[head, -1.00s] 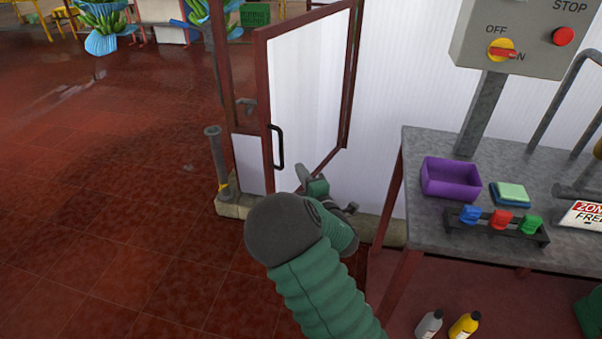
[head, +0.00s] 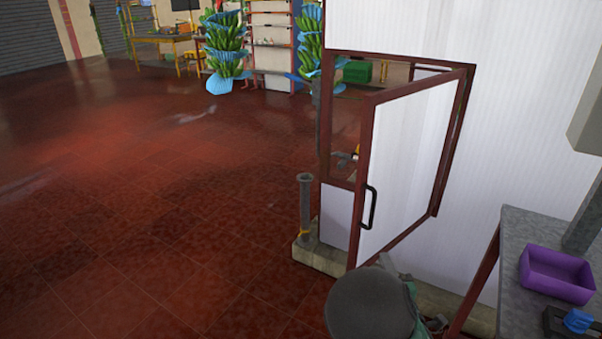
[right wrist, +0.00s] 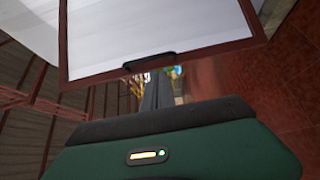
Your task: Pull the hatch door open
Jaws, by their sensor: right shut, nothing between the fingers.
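The hatch door (head: 408,160), a white panel in a red-brown frame, stands ajar, swung out from its opening in the white wall. Its black handle (head: 370,207) is upright near the door's left edge. My right gripper (head: 388,264) is low by the door's bottom edge, below the handle, mostly hidden behind my wrist. In the right wrist view its shut fingers (right wrist: 155,90) hold nothing and point past the framed door edge; the handle (right wrist: 150,62) shows just beyond them. I cannot tell whether they touch the door. My left gripper is out of view.
A grey post (head: 305,205) stands on the concrete curb (head: 318,257) left of the door. A grey table (head: 515,255) with a purple bin (head: 556,273) is close on the right. Red tiled floor (head: 170,220) lies clear to the left.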

